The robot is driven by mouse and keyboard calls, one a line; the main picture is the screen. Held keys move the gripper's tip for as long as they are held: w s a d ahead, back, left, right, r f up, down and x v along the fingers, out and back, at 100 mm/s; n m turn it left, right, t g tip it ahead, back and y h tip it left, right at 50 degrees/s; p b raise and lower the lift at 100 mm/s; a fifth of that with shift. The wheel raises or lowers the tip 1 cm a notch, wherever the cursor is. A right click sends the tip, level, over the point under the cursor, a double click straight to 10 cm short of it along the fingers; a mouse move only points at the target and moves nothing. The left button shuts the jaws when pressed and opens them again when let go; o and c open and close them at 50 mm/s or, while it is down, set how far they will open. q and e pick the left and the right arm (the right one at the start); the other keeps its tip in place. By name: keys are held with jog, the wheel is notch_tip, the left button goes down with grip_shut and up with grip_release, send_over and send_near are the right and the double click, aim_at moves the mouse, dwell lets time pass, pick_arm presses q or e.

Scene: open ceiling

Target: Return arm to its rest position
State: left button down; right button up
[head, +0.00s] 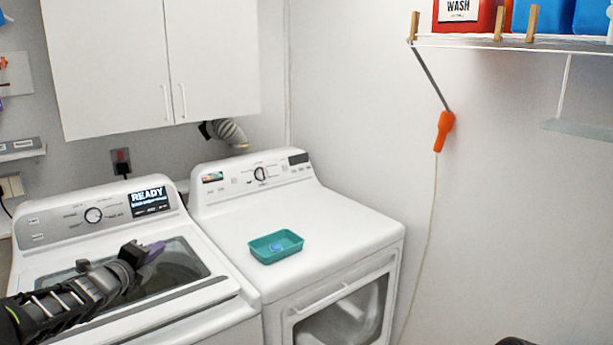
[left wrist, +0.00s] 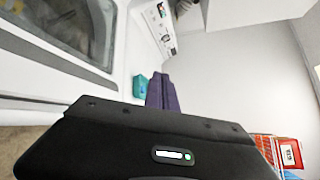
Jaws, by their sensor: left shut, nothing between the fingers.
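My left arm comes in from the lower left of the head view, and my left gripper (head: 154,252) is over the lid of the left washing machine (head: 60,210). Its purple fingers are together with nothing between them. In the left wrist view the shut fingers (left wrist: 162,92) point away from the camera, with the teal tray (left wrist: 140,86) beyond them. My right gripper does not show in either view; a small dark shape sits at the lower right edge of the head view.
White cabinets (head: 150,60) hang above. A wire shelf (head: 480,44) with red and blue containers is at the upper right. An orange object (head: 444,131) hangs below it on a cord.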

pick_arm(q)
jog(key=s+d+f+n+g+b, duration=0.1)
jog(key=s+d+f+n+g, duration=0.1)
jog(key=s+d+f+n, duration=0.65)
jog(key=s+d+f+n+g+b, duration=0.15)
jog(key=f+n, duration=0.45)
jog(key=f, duration=0.8)
jog(key=s+d+f+n+g+b, duration=0.1)
jog(key=s+d+f+n+g, duration=0.25)
jog(key=f+n, duration=0.6)
jog(key=s+d+f+n+g+b, duration=0.1)
jog(key=s+d+f+g+b, duration=0.1)
jog(key=s+d+f, duration=0.3)
jog(key=s+d+f+n+g+h+b, duration=0.1)
jog(key=s+d+f, duration=0.4)
jog(key=s+f, duration=0.6)
jog(key=s+d+f+g+b, duration=0.3)
jog(key=s+d+f+g, duration=0.2)
jog(key=s, duration=1.1)
notch_tip(320, 180, down, 3)
jog(key=shift+s+d+n+h, duration=0.25)
jog(key=shift+d+n+h, duration=0.05)
jog(key=shift+n, duration=0.1)
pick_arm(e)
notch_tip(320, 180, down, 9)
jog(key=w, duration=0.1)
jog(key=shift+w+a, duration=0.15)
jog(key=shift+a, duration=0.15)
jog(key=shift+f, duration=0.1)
